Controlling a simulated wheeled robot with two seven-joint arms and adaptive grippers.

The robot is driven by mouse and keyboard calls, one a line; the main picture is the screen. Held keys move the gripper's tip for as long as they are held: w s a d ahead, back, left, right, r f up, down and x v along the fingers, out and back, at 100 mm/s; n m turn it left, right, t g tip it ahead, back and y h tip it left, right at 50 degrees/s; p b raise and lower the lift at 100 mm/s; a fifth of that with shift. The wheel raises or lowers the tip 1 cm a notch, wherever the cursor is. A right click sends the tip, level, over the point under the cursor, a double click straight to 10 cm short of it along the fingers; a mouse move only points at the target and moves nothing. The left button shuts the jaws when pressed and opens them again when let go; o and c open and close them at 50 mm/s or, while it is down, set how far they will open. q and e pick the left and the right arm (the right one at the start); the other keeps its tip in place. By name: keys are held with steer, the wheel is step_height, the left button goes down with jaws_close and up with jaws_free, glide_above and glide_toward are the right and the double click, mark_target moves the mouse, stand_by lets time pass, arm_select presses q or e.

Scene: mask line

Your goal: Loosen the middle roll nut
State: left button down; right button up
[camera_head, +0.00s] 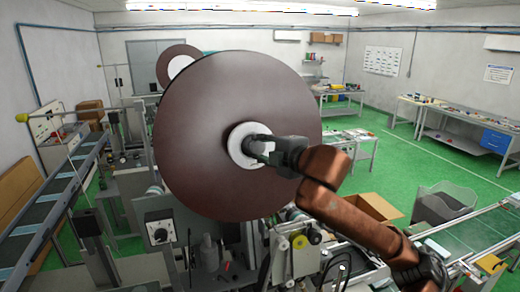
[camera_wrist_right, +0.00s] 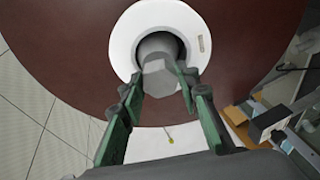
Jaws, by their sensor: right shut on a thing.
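The large brown roll (camera_head: 205,125) faces me in the middle of the head view, with a white ring-shaped hub (camera_head: 237,157) at its centre. In the right wrist view the white hub (camera_wrist_right: 122,48) surrounds a dark opening with a grey, faceted nut (camera_wrist_right: 158,78) in it. My right gripper (camera_head: 257,143) reaches in from the right at the hub. Its fingers (camera_wrist_right: 161,82) lie on either side of the nut and are shut on it. In the head view the gripper hides most of the nut. My left gripper is not in view.
A second, smaller brown roll (camera_head: 170,62) shows behind, upper left. Machinery with a dial box (camera_head: 160,228) stands below the large roll. A conveyor (camera_head: 45,215) runs along the left. An open cardboard box (camera_head: 372,207) and a grey bin (camera_head: 445,202) stand to the right.

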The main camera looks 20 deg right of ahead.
steer(key=n+g, duration=0.1)
steer(key=n, duration=0.4)
steer(key=shift+r+h, duration=0.15)
steer(key=shift+h, duration=0.15)
steer(key=n+g+h, duration=0.1)
steer(key=n, duration=0.4)
steer(key=shift+a+n, duration=0.1)
steer(key=shift+n, duration=0.3)
steer(key=n+h, duration=0.2)
steer(key=n, duration=0.3)
steer(key=shift+a, duration=0.1)
steer(key=n, duration=0.1)
steer(key=n+h, duration=0.1)
steer(key=n, duration=0.3)
steer(key=shift+a+f+h, duration=0.1)
steer(key=shift+f+h, duration=0.2)
steer(key=shift+h, duration=0.1)
steer(key=o, duration=1.1)
steer(key=shift+r, duration=0.2)
steer(key=shift+o, duration=0.2)
steer(key=d+v, duration=0.1)
steer(key=v, duration=1.1)
steer(key=shift+a, duration=0.45)
